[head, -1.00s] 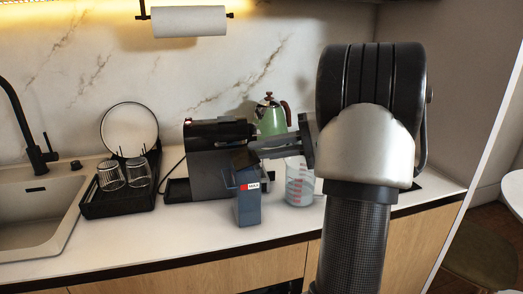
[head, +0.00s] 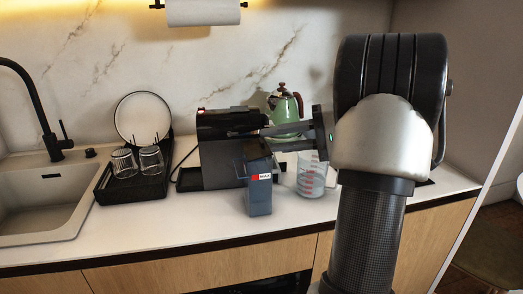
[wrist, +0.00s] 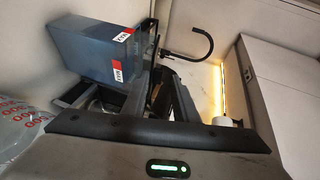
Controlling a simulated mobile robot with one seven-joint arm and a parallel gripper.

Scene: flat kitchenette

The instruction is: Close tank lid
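The blue-grey tank (head: 259,197), with a red and white MAX label, stands upright on the counter in front of the coffee machine. Its dark lid (head: 257,150) shows at the top and appears raised at a tilt; the exact angle is unclear. In the wrist view the tank (wrist: 85,50) fills the upper left, with a dark panel that may be the lid beside it. My gripper (head: 255,139) reaches in from the right at the height of the tank top. Its two fingers look apart, with nothing clearly between them. Whether a finger touches the lid cannot be told.
The black coffee machine (head: 217,165) stands directly behind the tank. A clear measuring jug (head: 311,178) is close on the right, with a green kettle (head: 284,110) behind. A dish rack (head: 130,188) with glasses and the sink (head: 45,210) are left. The counter front is clear.

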